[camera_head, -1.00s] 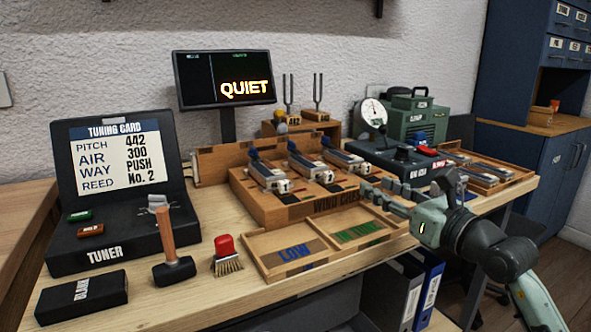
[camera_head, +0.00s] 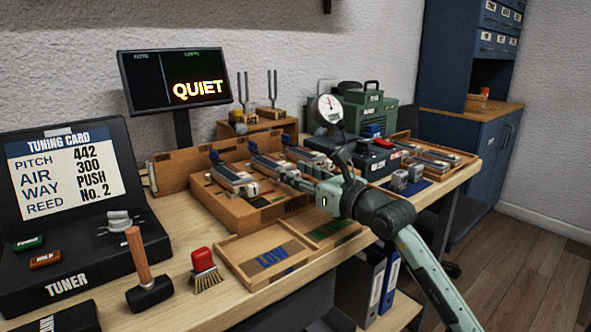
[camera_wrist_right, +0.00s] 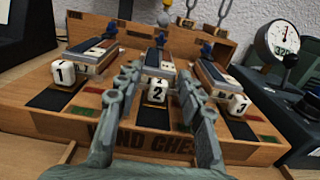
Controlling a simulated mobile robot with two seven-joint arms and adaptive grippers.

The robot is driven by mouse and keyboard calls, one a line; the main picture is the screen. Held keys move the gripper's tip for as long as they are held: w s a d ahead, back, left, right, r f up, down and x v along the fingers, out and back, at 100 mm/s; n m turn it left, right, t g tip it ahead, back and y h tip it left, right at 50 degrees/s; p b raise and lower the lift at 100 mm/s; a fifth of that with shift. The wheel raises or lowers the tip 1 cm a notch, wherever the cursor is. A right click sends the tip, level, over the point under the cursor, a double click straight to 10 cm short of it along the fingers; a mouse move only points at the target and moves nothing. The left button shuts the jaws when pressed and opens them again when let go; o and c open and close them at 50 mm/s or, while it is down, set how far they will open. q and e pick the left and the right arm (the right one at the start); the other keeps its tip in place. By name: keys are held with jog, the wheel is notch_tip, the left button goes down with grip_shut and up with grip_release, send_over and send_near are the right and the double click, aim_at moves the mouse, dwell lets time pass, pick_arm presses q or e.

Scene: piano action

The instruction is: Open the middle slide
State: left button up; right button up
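The wind chest (camera_wrist_right: 95,121) carries three slides side by side, each with a white numbered block at its front end. The middle slide (camera_wrist_right: 158,62) has the block marked 2 (camera_wrist_right: 157,91). It also shows in the head view (camera_head: 266,163), its front end partly hidden by my gripper. My right gripper (camera_wrist_right: 157,79) is open, with one finger on each side of block 2. Gaps seem to show between block and fingers; contact cannot be told. My left gripper is not in view.
Block 1 (camera_wrist_right: 62,73) and block 3 (camera_wrist_right: 238,104) stand to either side of my right fingers. A shallow tray marked LOW (camera_head: 232,262) lies in front of the chest. A round gauge (camera_head: 329,108) stands behind right.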

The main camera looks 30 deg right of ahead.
jog(key=shift+w, duration=0.25)
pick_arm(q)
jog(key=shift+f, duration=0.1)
pick_arm(e)
jog(key=shift+c, duration=0.3)
grip_shut()
